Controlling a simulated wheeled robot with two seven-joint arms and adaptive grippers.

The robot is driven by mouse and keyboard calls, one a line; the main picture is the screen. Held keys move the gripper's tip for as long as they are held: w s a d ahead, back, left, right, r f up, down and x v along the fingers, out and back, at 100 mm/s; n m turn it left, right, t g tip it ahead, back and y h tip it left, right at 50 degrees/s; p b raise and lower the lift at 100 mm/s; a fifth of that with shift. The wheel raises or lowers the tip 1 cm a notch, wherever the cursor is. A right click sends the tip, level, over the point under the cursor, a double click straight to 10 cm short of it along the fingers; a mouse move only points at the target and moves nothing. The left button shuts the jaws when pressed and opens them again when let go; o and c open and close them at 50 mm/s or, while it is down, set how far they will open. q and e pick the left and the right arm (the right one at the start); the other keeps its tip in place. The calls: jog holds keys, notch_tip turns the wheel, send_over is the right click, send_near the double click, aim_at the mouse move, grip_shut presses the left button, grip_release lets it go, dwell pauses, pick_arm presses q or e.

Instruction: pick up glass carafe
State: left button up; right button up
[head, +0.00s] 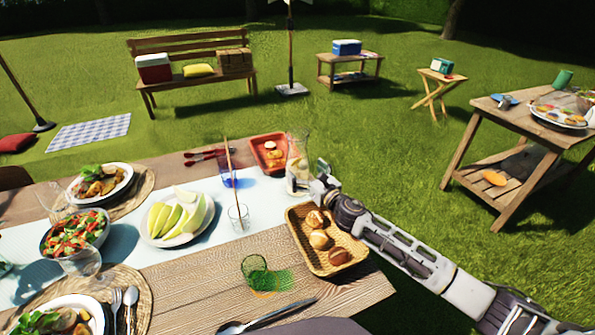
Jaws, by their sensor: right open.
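The glass carafe (299,148) is clear and stands upright near the far right corner of the wooden table, just right of the red tray. My right gripper (304,183) reaches in from the right at the carafe's lower part, over the far edge of the bread basket. Its jaws are open. The gripper covers part of the carafe's base, and I cannot tell whether the fingers touch the glass. My left gripper is not in view.
A red tray (257,146) with food is left of the carafe. A clear tumbler (239,218), a blue glass (228,180), a melon plate (154,238) and a green glass (255,271) stand nearby. Grass lies beyond the table.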

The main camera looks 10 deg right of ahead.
jog(key=shift+x, duration=1.25)
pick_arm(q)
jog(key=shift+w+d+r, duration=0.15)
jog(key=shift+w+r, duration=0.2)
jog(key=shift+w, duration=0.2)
pick_arm(e)
jog(key=shift+x, duration=1.25)
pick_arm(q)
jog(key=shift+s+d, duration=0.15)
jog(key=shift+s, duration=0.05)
pick_arm(e)
jog(key=shift+a, duration=0.1)
jog(key=c, duration=1.9)
jog(key=shift+r, duration=0.25)
jog(key=shift+c, duration=0.5)
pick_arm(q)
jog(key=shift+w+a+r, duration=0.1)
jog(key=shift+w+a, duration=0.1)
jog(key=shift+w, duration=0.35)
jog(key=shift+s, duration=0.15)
